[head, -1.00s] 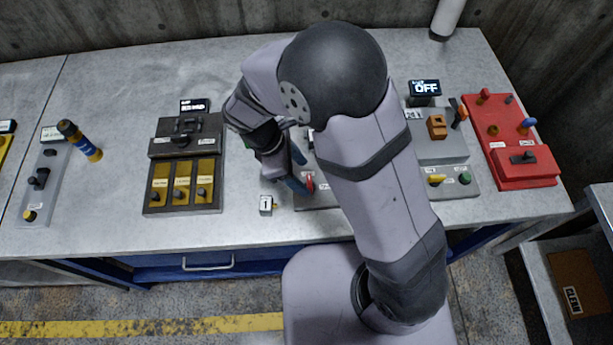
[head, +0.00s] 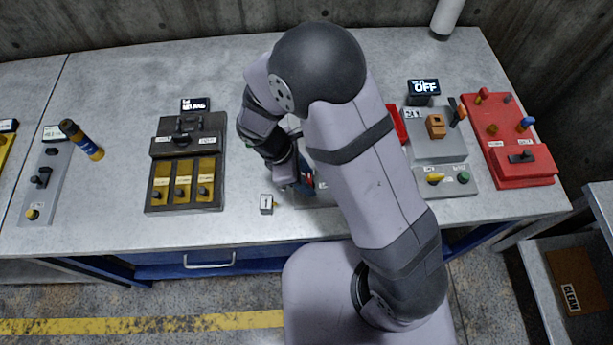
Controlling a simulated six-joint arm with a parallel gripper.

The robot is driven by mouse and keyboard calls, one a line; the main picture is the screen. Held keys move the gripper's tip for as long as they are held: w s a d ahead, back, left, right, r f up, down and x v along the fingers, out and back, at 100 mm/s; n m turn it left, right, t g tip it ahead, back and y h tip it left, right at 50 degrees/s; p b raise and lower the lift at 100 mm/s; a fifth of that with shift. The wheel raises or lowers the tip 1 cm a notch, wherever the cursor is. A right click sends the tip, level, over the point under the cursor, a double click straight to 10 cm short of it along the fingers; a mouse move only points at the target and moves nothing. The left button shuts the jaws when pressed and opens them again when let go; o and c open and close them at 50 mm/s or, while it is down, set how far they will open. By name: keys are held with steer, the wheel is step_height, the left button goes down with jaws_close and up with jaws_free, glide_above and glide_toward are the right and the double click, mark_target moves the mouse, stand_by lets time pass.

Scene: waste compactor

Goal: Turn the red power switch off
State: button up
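My gripper (head: 304,184) is low over the front of a grey panel (head: 318,201) that lies mostly behind my arm. A small dark blue and red patch shows at the fingertips. I cannot tell from this view whether the fingers are open or shut. The red power switch cannot be made out clearly; my gripper and arm cover most of that panel. I cannot see its position or whether the gripper touches it.
A small white labelled block (head: 266,204) stands just left of my gripper. A black and yellow panel (head: 213,170) lies further left. On the right are a grey panel (head: 455,148), a display reading OFF (head: 424,86) and a red panel (head: 512,169).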

steer(key=shift+m, duration=0.4)
steer(key=m, duration=0.1)
steer(key=m+g+p, duration=0.1)
steer(key=m, duration=0.1)
steer(key=shift+w+m+g, duration=0.2)
steer(key=shift+m+g, duration=0.1)
steer(key=m, duration=0.2)
steer(key=m+g+y, duration=0.1)
steer(key=m, duration=0.1)
steer(key=shift+w+d+m+g, duration=0.15)
steer(key=shift+m+g, duration=0.15)
steer(key=m, duration=0.2)
steer(key=m+g+y, duration=0.1)
steer(key=m, duration=0.1)
steer(key=shift+d+m+y, duration=0.15)
steer(key=shift+m+y, duration=0.15)
steer(key=m+y, duration=0.1)
steer(key=m, duration=0.3)
steer(key=shift+w+d+y, duration=0.1)
steer(key=shift+y, duration=0.3)
steer(key=shift+m, duration=0.3)
steer(key=o, duration=1)
steer(key=shift+o, duration=0.2)
